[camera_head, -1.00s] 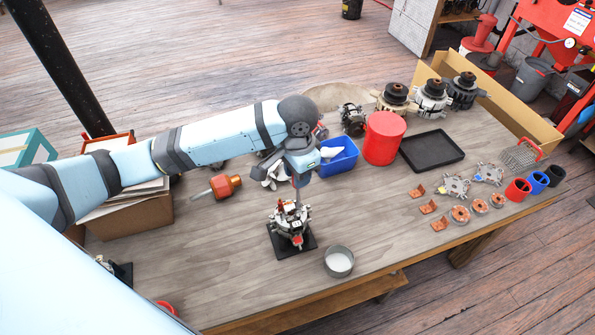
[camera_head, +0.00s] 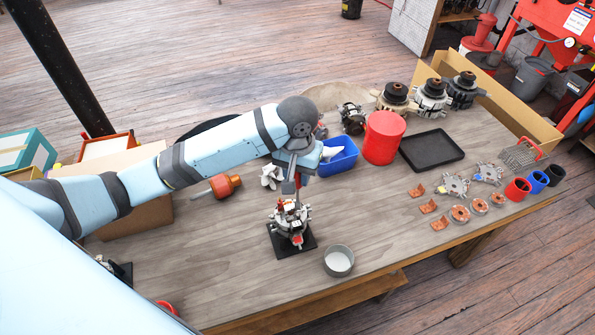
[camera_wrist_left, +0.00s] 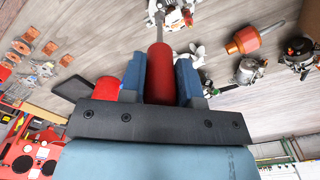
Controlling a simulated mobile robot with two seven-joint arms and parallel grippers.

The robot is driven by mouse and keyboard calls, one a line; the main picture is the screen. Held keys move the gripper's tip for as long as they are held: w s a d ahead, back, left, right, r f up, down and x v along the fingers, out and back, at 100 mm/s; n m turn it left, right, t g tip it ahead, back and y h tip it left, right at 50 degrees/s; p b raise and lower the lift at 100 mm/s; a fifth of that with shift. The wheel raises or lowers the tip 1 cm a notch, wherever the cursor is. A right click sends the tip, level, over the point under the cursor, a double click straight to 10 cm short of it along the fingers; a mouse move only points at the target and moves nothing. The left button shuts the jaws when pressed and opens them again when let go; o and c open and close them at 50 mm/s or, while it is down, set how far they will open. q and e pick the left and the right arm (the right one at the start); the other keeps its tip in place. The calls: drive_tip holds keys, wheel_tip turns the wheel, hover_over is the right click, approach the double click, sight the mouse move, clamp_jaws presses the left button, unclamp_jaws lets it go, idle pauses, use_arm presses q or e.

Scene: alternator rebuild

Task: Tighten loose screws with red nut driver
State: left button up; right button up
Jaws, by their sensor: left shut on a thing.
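My left gripper (camera_head: 297,178) is above the alternator assembly (camera_head: 291,218), which sits on a black base plate (camera_head: 281,247) near the front of the table. In the left wrist view, the gripper (camera_wrist_left: 161,82) is shut on the red handle of the nut driver (camera_wrist_left: 160,70). The driver's shaft (camera_wrist_left: 160,28) points away from the gripper toward the alternator assembly (camera_wrist_left: 174,14). I cannot tell whether its tip touches a screw. The screws are too small to make out. My right gripper is not in view.
A round grey dish (camera_head: 339,261) stands right of the assembly. A blue bin (camera_head: 338,160), red canister (camera_head: 384,138) and black tray (camera_head: 432,150) stand behind. A red-orange tool (camera_head: 223,187) lies at left. The table between dish and copper parts is clear.

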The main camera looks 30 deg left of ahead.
sight(298, 185)
use_arm(q)
drive_tip(key=shift+f, duration=2.25)
drive_tip(key=m, duration=0.5)
drive_tip(key=shift+w+m, duration=0.1)
drive_tip(key=shift+m, duration=0.2)
drive_tip(key=m, duration=0.6)
drive_tip(key=shift+a+m, duration=0.1)
drive_tip(key=shift+m, duration=0.2)
drive_tip(key=m, duration=0.5)
drive_tip(key=shift+m, duration=0.4)
